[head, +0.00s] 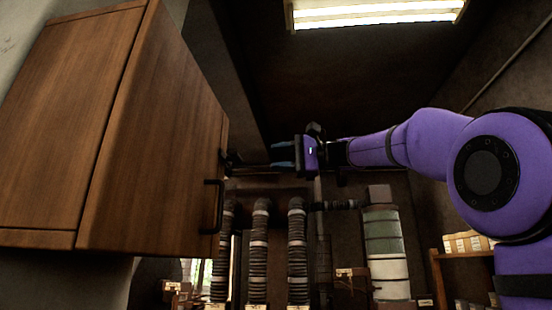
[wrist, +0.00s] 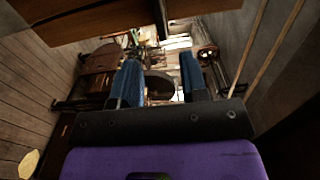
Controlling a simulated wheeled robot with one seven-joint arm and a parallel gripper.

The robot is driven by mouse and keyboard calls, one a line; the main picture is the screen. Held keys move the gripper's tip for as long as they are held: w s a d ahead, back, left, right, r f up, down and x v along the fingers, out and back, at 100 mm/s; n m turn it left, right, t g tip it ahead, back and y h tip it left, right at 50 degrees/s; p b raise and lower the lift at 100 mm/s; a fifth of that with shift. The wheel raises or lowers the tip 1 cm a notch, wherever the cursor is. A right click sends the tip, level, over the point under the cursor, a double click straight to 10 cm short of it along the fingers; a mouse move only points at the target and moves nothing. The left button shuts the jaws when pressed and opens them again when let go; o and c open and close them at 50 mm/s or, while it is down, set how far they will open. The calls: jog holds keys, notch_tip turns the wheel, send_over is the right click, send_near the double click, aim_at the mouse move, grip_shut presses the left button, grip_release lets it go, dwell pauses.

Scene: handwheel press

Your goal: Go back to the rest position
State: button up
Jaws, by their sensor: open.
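My gripper (head: 284,155) is in the middle of the head view, at the end of my purple arm, which reaches in from the right. Its blue fingers point left. In the wrist view my gripper (wrist: 160,82) shows two blue fingers standing well apart, with nothing between them. It is open and empty. A wooden cabinet (head: 150,130) with a black handle (head: 213,206) hangs at the left of the head view. The gripper is to the right of the cabinet and above the handle's height in the picture, apart from both.
Ribbed dark pipes (head: 260,255) and a banded grey-green cylinder (head: 386,250) stand below the gripper in the head view. A shelf with boxes (head: 466,243) is at the right. A lit lamp (head: 375,12) is overhead. The space between gripper and lamp looks clear.

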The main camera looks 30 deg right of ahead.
dwell(0.3)
jog(key=s+f+n+g+h, duration=0.1)
jog(key=s+f+h, duration=0.4)
jog(key=f, duration=1.1)
jog(key=s+a+f+n+g+h, duration=0.1)
jog(key=s+f+n+h, duration=0.3)
jog(key=s+f, duration=0.6)
jog(key=s+a+f+n+g+h, duration=0.1)
jog(key=s+f+h, duration=0.4)
jog(key=f, duration=1.7)
jog(key=s+n+g, duration=0.1)
jog(key=s+g, duration=0.1)
jog(key=s, duration=0.1)
jog(key=shift+s+h, duration=0.3)
jog(key=shift+s, duration=0.05)
jog(key=shift+f, duration=0.1)
